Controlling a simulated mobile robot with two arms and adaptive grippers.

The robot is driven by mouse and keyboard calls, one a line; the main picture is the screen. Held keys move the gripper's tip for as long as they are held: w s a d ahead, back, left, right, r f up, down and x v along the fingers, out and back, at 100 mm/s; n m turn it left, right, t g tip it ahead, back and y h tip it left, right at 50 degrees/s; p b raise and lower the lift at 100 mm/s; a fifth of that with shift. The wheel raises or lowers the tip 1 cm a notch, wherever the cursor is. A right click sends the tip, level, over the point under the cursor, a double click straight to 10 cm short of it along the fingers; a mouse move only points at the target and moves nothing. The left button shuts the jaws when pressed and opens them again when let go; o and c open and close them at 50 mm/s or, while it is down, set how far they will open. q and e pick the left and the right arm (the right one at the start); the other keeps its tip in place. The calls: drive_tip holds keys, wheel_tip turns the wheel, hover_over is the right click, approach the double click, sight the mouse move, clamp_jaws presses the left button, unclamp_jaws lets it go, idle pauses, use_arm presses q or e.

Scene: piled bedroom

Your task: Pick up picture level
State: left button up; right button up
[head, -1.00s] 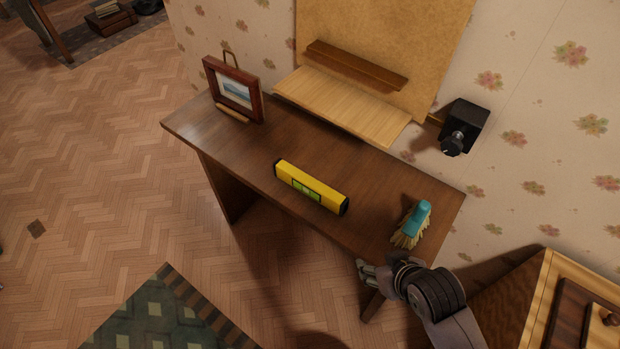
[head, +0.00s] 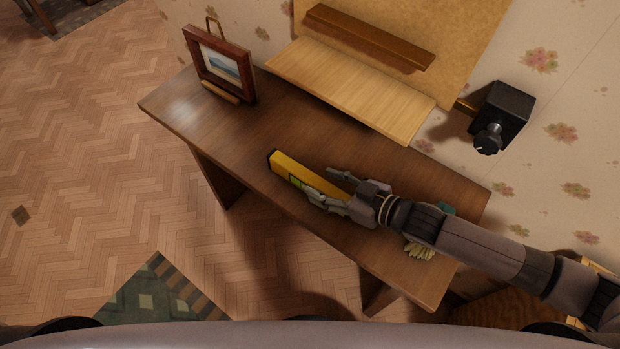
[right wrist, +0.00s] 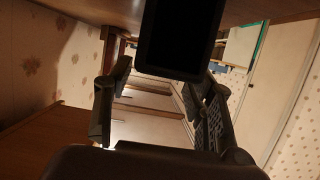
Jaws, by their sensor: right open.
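The picture level (head: 293,173) is a yellow bar with a green window and a black end. It lies on the brown desk (head: 240,135), its right part hidden by my right gripper. My right gripper (head: 322,184) is open, with its fingers over the level's right part, one on either side as the head view shows it. In the right wrist view, a dark block, seemingly the level's black end (right wrist: 180,40), shows at the top between the open fingers (right wrist: 160,95). I cannot tell whether the fingers touch it. My left gripper is not in view.
A framed picture (head: 222,67) stands at the desk's back left. A teal-handled brush (head: 418,247) lies partly under my right arm. A wooden shelf (head: 350,88) overhangs the back. A black box with a knob (head: 504,112) is on the wall.

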sight(311, 177)
drive_tip(key=p+x, duration=0.1)
drive_tip(key=x, duration=0.4)
drive_tip(key=shift+w+d, duration=0.2)
drive_tip(key=shift+w, duration=0.05)
drive_tip(key=shift+w+a+f, duration=0.1)
drive_tip(key=shift+w+a, duration=0.05)
drive_tip(key=shift+a, duration=0.1)
drive_tip(key=c, duration=0.8)
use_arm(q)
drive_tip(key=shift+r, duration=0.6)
use_arm(e)
clamp_jaws()
